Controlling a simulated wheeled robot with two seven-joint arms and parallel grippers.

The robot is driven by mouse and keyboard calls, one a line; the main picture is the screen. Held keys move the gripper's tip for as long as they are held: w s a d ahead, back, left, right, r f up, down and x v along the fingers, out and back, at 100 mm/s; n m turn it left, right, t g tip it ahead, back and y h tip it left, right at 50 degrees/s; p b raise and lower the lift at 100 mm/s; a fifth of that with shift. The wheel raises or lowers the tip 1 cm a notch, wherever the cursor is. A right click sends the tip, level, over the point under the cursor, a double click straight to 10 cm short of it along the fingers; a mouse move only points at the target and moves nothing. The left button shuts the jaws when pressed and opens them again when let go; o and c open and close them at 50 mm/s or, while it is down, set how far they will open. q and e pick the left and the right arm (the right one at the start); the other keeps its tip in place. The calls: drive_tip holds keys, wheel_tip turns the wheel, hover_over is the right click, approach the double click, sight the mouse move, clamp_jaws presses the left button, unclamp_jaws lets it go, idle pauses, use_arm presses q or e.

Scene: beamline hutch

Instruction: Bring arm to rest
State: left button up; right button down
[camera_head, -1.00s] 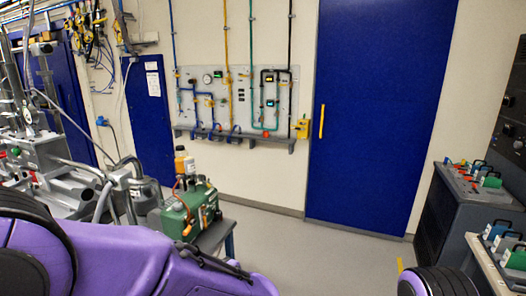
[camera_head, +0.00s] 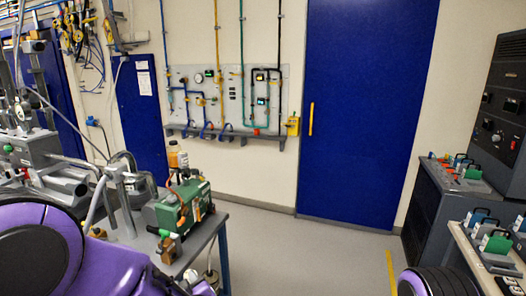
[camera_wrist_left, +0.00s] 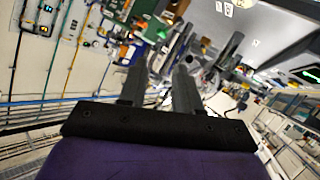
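My left arm's purple and black links fill the lower left of the head view, in front of the metal bench equipment. The left gripper itself is not clear there. In the left wrist view, my left gripper (camera_wrist_left: 160,92) shows two grey fingers standing apart with a gap between them and nothing held. The wrist view is strongly tilted. Part of my right arm shows as a black and purple rounded link at the bottom right of the head view. My right gripper is outside both views.
A green pump (camera_head: 183,207) and an orange-capped bottle (camera_head: 177,158) stand on a small table (camera_head: 205,236) near my left arm. A wall panel (camera_head: 222,100) and blue door (camera_head: 360,110) are behind. Grey consoles (camera_head: 440,195) stand right. The central floor is clear.

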use_arm(q)
drive_tip(key=s+a+f+m+g+h+b, duration=0.15)
drive_tip(key=s+f, duration=0.35)
drive_tip(key=f, duration=0.6)
drive_tip(key=s+a+f+g+h+b, duration=0.1)
drive_tip(key=s+a+f+g+b, duration=0.2)
drive_tip(key=f, duration=0.7)
drive_tip(key=s+a+f+g+b, duration=0.2)
drive_tip(key=s+a+f, duration=0.1)
drive_tip(key=s+f, duration=0.5)
drive_tip(key=s+a+f+m+g+b, duration=0.1)
drive_tip(key=s+a+f, duration=0.3)
drive_tip(key=s+f, duration=0.5)
drive_tip(key=s+g+b, duration=0.1)
drive_tip(key=s, duration=0.5)
drive_tip(key=shift+g+b, duration=0.35)
drive_tip(key=shift+b, duration=0.05)
drive_tip(key=shift+m+h, duration=0.25)
